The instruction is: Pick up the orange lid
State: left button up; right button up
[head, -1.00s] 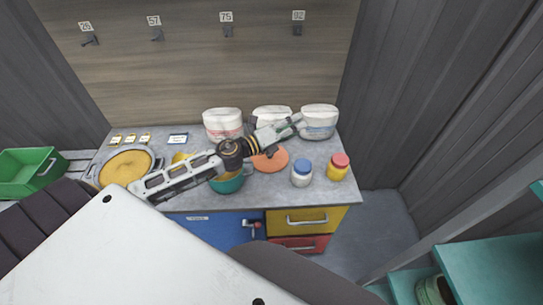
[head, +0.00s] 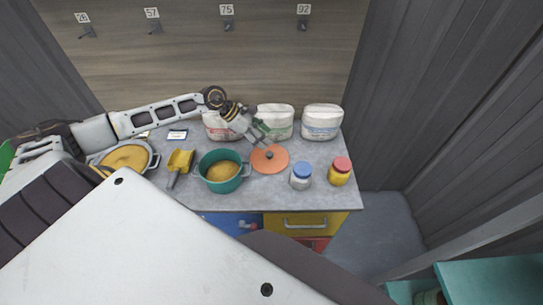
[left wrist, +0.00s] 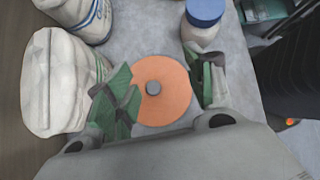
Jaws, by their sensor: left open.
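The orange lid (head: 270,160) is a flat disc with a dark grey knob at its centre. It lies on the grey counter, right of the green pot (head: 223,172). It also shows in the left wrist view (left wrist: 172,100), between the fingers. My left gripper (head: 262,138) is open and empty, above the lid and toward its far side, pointing down at it. In the left wrist view its green-padded fingers (left wrist: 165,93) stand on either side of the knob, and the left finger hides part of the lid. My right gripper is not in view.
White bags (head: 321,122) stand along the back of the counter. A blue-capped jar (head: 301,177) and a red-capped yellow jar (head: 340,172) stand right of the lid. A yellow scoop (head: 179,162) and a pan of yellow powder (head: 126,158) are at the left.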

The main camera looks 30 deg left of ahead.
aim_at(269, 156)
pick_arm(q)
jog(key=a, duration=0.2)
jog(key=a+m+y, duration=0.1)
jog(key=a, duration=0.1)
jog(key=a+g+y, duration=0.1)
jog(key=shift+s+a+f, duration=0.25)
jog(key=shift+a+f, duration=0.05)
jog(key=shift+a, duration=0.1)
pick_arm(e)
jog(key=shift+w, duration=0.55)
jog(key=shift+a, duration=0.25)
